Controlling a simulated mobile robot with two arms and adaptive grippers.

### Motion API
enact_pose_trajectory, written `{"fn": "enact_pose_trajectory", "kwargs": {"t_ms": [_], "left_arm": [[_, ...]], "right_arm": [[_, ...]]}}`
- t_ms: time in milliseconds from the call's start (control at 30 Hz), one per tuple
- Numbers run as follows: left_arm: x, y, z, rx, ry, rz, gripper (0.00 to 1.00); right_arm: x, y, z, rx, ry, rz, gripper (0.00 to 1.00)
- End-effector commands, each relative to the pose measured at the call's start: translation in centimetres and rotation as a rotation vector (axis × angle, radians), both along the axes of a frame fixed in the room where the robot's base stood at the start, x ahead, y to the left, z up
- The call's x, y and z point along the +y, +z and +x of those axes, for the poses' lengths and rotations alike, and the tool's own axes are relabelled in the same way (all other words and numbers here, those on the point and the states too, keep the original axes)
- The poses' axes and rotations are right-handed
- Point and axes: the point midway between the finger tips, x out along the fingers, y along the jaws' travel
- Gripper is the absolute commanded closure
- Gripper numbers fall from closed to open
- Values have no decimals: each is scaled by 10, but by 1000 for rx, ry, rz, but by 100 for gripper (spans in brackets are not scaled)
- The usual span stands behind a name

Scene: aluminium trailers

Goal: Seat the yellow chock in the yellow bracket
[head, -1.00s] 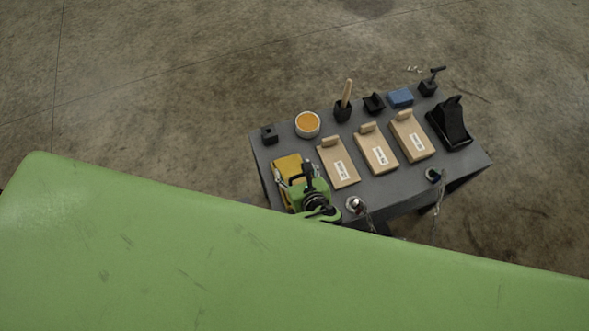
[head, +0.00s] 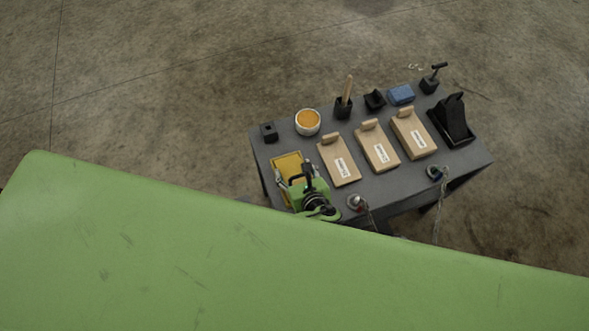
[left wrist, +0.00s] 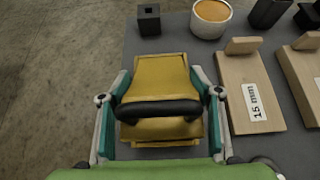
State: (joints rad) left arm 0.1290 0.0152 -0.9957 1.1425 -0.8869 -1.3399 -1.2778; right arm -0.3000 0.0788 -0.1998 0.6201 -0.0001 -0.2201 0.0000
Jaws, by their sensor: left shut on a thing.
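The yellow chock (head: 287,163) is a wedge-like block with a black handle bar, at the near left corner of the grey table. It also shows in the left wrist view (left wrist: 160,75), with the black bar across it. My left gripper (head: 301,178) is over it. Its teal and grey fingers (left wrist: 160,103) lie along the chock's left and right sides and are shut on it. I cannot tell whether the chock touches the table. I do not make out a yellow bracket. My right gripper is not in view.
The grey table (head: 385,187) carries several wooden blocks with labels (head: 340,160), a bowl with orange contents (head: 307,123), a small black block (head: 269,132), a blue block (head: 401,94) and a black wedge-shaped thing (head: 452,120). A large green surface hides the foreground. Bare floor lies left and behind.

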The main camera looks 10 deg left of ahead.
Motion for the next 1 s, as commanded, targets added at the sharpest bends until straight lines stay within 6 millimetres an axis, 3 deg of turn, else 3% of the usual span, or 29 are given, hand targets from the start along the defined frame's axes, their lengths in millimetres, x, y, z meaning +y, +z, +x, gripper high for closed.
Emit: {"fn": "enact_pose_trajectory", "kwargs": {"t_ms": [867,900,967,1000], "left_arm": [[0,-20,1,-3,0,1,86],[0,-19,1,-3,0,1,34],[0,-19,1,-3,0,1,22],[0,-19,1,-3,0,1,22]], "right_arm": [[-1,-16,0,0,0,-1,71],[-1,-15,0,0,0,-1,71],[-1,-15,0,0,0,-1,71],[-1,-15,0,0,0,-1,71]]}}
